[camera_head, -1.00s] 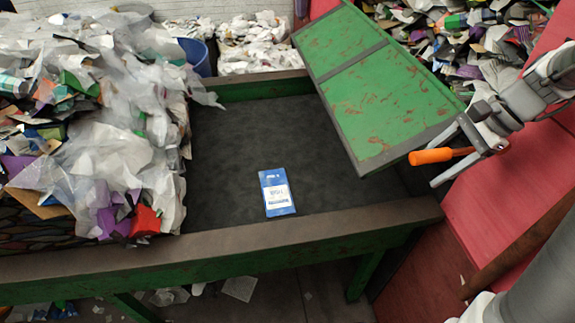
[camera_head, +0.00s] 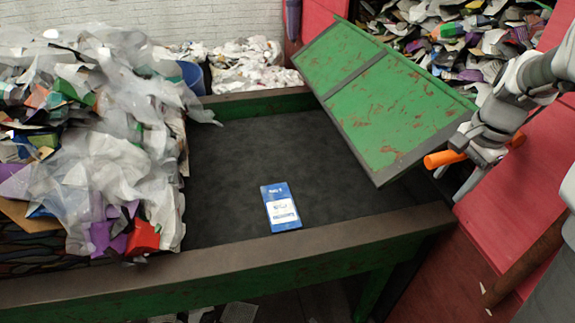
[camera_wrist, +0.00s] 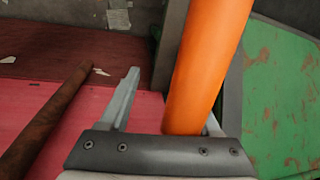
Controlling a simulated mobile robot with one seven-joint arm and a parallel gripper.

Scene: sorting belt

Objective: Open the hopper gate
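The hopper gate (camera_head: 385,100) is a scratched green panel with dark edging, slanting over the right part of the belt in the head view. An orange handle (camera_head: 445,158) sticks out at its lower right side. The handle (camera_wrist: 205,60) looms large in the wrist view, with the green panel to its right. My gripper (camera_head: 460,178) is at the handle's right end. In the wrist view my gripper (camera_wrist: 165,105) has its fingers apart; the left finger is clear of the handle, and the right one is partly hidden behind it. I cannot tell whether it touches the handle.
The dark belt (camera_head: 240,165) carries a blue card (camera_head: 280,208). A waste heap (camera_head: 100,140) covers its left end. A brown-topped rail (camera_head: 230,258) runs along the front. A red wall panel (camera_head: 525,180) and a brown bar (camera_head: 525,260) lie at right, near my arm.

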